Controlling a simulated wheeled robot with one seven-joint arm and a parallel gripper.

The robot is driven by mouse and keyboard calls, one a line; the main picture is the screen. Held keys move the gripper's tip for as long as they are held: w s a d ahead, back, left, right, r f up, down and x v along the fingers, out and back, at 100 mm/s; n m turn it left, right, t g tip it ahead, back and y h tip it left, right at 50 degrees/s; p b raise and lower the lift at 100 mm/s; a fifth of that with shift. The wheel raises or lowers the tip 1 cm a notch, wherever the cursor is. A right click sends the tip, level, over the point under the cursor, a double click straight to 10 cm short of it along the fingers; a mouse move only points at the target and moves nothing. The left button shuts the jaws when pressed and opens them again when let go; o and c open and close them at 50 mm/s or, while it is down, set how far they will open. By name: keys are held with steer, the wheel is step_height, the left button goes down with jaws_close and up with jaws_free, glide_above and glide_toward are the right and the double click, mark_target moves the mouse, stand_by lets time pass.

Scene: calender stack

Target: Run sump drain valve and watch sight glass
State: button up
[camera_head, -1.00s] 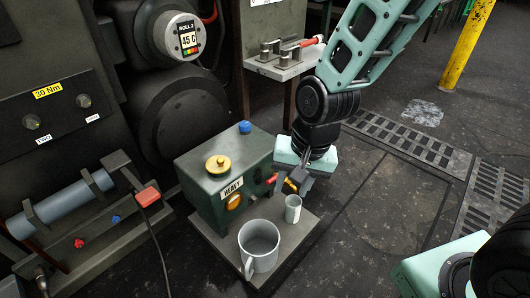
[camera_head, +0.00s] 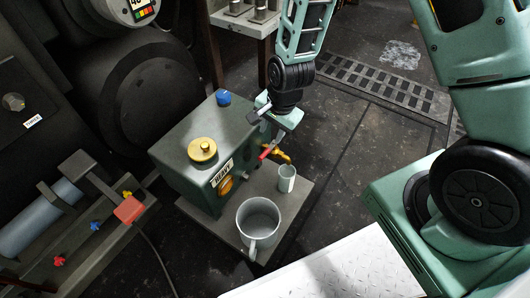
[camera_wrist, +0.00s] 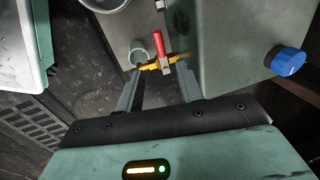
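The sump is a dark green box (camera_head: 180,150) labelled HEAVY, with a yellow cap on top. Its round amber sight glass (camera_head: 226,187) is on the front face, partly behind the label; I cannot make out a level. The brass drain valve (camera_head: 283,157) with its red lever (camera_head: 268,152) sticks out of the right side, above a small grey cup (camera_head: 287,178). I see no clear stream. My gripper (camera_head: 259,111) is above and behind the valve, apart from it. In the wrist view, my gripper (camera_wrist: 158,84) has its fingers spread and empty, with the red lever (camera_wrist: 158,43) beyond the tips.
A larger grey mug (camera_head: 258,220) stands on the same tray (camera_head: 222,234), in front of the sump. A bench with a blue-grey cylinder (camera_head: 38,218) is at left. Open floor lies right of the tray.

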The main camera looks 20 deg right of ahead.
mark_target(265, 153)
steer(key=f+b, duration=0.1)
steer(key=f, duration=0.2)
steer(key=w+f+b, duration=0.1)
steer(key=f+b, duration=0.1)
steer(key=f, duration=0.2)
steer(key=a+f+b, duration=0.1)
steer(key=f, duration=0.2)
steer(key=shift+w+f, duration=0.25)
steer(key=shift+w, duration=0.15)
jaws_close()
